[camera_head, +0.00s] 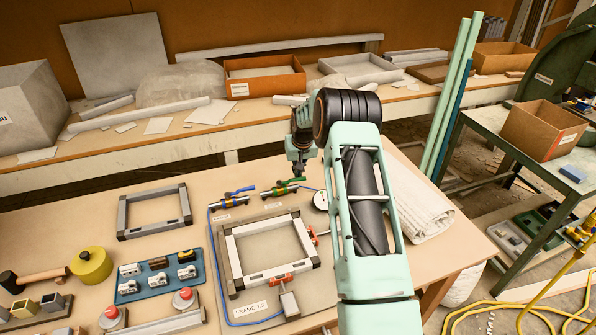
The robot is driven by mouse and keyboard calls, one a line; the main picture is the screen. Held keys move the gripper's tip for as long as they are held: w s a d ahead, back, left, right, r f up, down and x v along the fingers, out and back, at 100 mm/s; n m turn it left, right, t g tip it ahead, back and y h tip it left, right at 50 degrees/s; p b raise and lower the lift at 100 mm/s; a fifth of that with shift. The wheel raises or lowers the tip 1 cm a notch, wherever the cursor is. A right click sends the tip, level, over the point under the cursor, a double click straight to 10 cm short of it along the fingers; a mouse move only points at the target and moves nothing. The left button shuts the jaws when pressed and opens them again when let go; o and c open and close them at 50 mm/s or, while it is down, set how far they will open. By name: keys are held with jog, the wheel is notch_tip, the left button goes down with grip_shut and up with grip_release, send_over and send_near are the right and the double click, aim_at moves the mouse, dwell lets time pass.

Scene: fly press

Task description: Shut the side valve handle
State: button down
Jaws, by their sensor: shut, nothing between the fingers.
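Two small valves sit along the back of the frame jig (230,282) on the bench. One has a blue handle (241,191) and orange body, on the left. The other has a green handle (290,182) and an orange and green body, to its right. Small labels lie by them, too small to read, so I cannot tell which is the side valve. My gripper (299,172) points down, shut and empty, right at the green handle's right end. I cannot tell whether it touches the handle.
A round gauge (320,200) stands just right of the green valve. A blue hose (212,250) runs around the jig. A grey frame (155,212) and a blue tray (160,276) lie left. A folded cloth (425,215) lies right of my arm.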

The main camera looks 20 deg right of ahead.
jog(key=shift+s+m+b, duration=0.25)
jog(key=shift+m+b, duration=0.15)
jog(key=s+m+b, duration=0.1)
jog(key=m+h+b, duration=0.1)
jog(key=shift+s+a+f+m+b, duration=0.2)
jog(key=shift+s+f+m+b, duration=0.05)
jog(key=shift+s+m+b, duration=0.1)
jog(key=s+m+b, duration=0.1)
jog(key=m, duration=0.1)
jog(key=s+a+m+g+h+b, duration=0.1)
jog(key=m, duration=0.1)
jog(key=shift+s+a+r+m, duration=0.1)
jog(key=shift+s+m, duration=0.15)
jog(key=m, duration=0.1)
jog(key=s+a+m+g, duration=0.1)
jog(key=m+h+b, duration=0.1)
jog(key=shift+s+a+r+m, duration=0.1)
jog(key=shift+s+a+m, duration=0.15)
jog(key=shift+m, duration=0.05)
jog(key=a+m, duration=0.1)
jog(key=s+a+m+g, duration=0.1)
jog(key=m, duration=0.1)
jog(key=shift+m+g, duration=0.3)
jog(key=shift+s+a+b, duration=0.1)
jog(key=shift+a+b, duration=0.2)
jog(key=shift+a, duration=0.15)
